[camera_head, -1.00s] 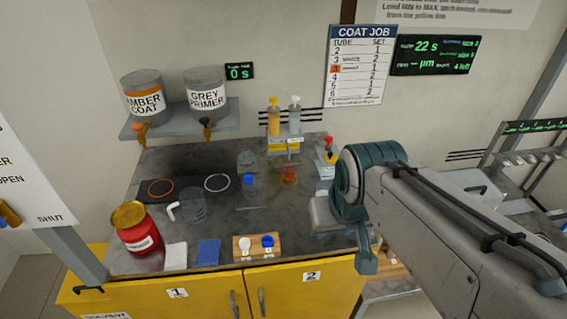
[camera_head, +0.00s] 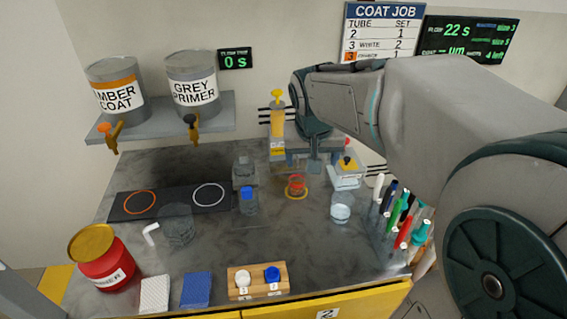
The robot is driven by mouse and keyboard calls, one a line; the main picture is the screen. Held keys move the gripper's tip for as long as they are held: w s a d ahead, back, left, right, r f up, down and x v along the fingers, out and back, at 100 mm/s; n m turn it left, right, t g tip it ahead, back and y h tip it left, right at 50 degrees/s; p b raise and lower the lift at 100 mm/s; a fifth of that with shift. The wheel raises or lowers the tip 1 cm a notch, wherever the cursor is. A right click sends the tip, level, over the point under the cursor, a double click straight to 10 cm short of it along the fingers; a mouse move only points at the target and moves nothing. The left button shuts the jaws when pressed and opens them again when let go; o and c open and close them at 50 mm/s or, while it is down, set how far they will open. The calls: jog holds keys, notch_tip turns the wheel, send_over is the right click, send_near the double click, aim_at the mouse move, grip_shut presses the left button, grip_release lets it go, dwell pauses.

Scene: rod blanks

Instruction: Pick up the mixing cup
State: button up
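A clear, see-through cup (camera_head: 178,226) with a white handle on its left stands on the grey worktop (camera_head: 220,262) at the left; it looks like the mixing cup. It is upright and seems empty. My gripper (camera_head: 314,163) hangs at the end of my arm near the back of the worktop, to the right of the cup and well apart from it. Its fingers are small and partly merge with what stands behind, so I cannot tell whether they are open or shut. I see nothing held in it.
A red tin (camera_head: 104,262) stands left of the cup. A dark pad (camera_head: 170,203) with two rings lies behind it. A blue-capped bottle (camera_head: 249,201), an orange-filled cup (camera_head: 296,185) and a clear jar (camera_head: 341,208) stand rightward. Pens (camera_head: 400,215) stand at the right edge.

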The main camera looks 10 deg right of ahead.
jog(key=w+f+m+b, duration=0.1)
jog(key=w+f+b, duration=0.4)
jog(key=w+f, duration=0.45)
send_near(297, 177)
jog(key=s, duration=0.3)
jog(key=shift+w+a+b+x, duration=0.15)
jog(key=shift+x, duration=1.5)
jog(key=shift+w+a+b+x, duration=0.15)
jog(key=shift+a+x, duration=0.05)
jog(key=shift+x, duration=1.4)
jog(key=shift+d, duration=0.15)
jog(key=shift+r, duration=0.1)
jog(key=c, duration=1.4)
